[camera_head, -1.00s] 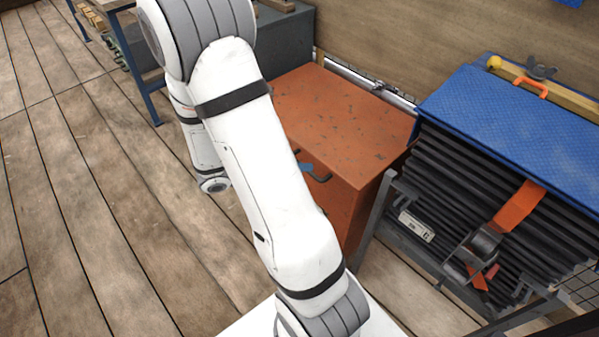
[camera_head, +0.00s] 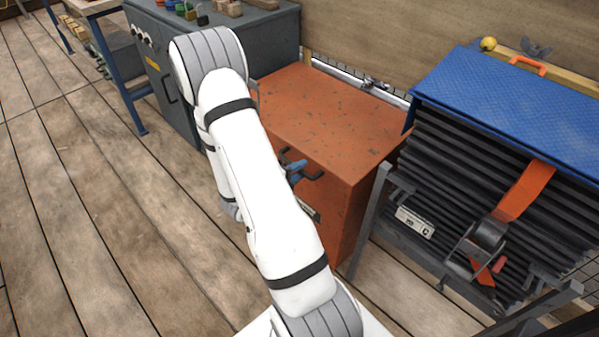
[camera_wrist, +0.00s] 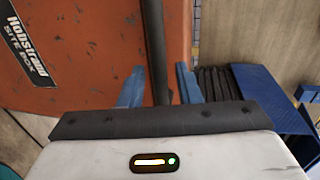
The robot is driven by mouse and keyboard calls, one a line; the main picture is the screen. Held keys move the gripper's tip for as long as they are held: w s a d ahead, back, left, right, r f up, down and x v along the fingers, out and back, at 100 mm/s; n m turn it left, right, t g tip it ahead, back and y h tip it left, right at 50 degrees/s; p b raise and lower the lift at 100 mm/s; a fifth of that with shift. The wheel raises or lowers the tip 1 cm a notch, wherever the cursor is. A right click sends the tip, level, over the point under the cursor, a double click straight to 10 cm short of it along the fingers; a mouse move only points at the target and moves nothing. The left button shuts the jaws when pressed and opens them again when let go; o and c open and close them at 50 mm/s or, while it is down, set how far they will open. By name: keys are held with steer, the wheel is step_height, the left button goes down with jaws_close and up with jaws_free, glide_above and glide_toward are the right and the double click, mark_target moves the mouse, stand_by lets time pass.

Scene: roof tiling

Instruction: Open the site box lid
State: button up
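The orange site box (camera_head: 325,115) stands behind my arm in the head view, its scuffed lid lying flat and shut. A dark bar handle (camera_head: 315,177) sticks out from its front. My gripper (camera_head: 294,170), with blue fingers, is at this handle, partly hidden by my arm. In the wrist view, the dark handle bar (camera_wrist: 156,45) passes between the fingers of my gripper (camera_wrist: 159,86). The fingers are apart, with a gap on each side of the bar. The box face (camera_wrist: 85,50) carries a "Hobstrand SITE BOX" label (camera_wrist: 24,38).
A grey cabinet (camera_head: 265,45) with small items on top stands left of the box. A rack of dark sheets (camera_head: 460,165) under a blue cover (camera_head: 510,105) stands close on the right. A wooden wall (camera_head: 390,40) is behind. The plank floor (camera_head: 80,220) is clear on the left.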

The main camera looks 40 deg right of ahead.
steer(key=shift+d, duration=0.5)
jaws_close()
